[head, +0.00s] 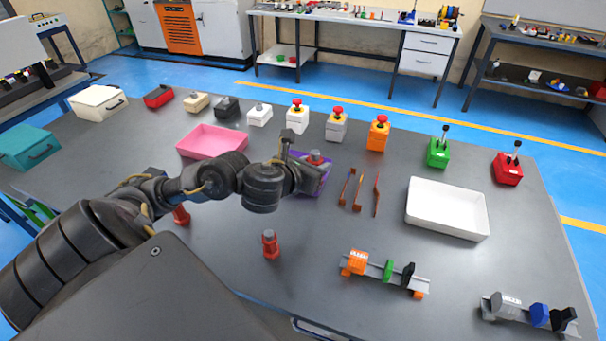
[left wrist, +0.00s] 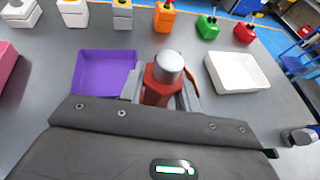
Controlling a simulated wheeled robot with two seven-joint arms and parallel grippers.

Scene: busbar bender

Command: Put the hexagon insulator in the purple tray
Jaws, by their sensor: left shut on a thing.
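The hexagon insulator (left wrist: 160,82) is a red piece with a round grey top. My left gripper (left wrist: 160,95) is shut on it and holds it upright; it also shows in the head view (head: 315,157). The purple tray (left wrist: 104,72) is empty in the left wrist view, to the left of the held piece. In the head view the tray (head: 322,185) is mostly hidden behind my left gripper (head: 308,168). The height of the piece above the table cannot be told. My right gripper is not in view.
A pink tray (head: 212,140) lies to the left and a white tray (head: 446,208) to the right. Copper bars (head: 358,190) lie right of the purple tray. A red insulator (head: 270,244) stands nearer on the table, another (head: 181,215) is partly behind my arm. Button boxes line the back.

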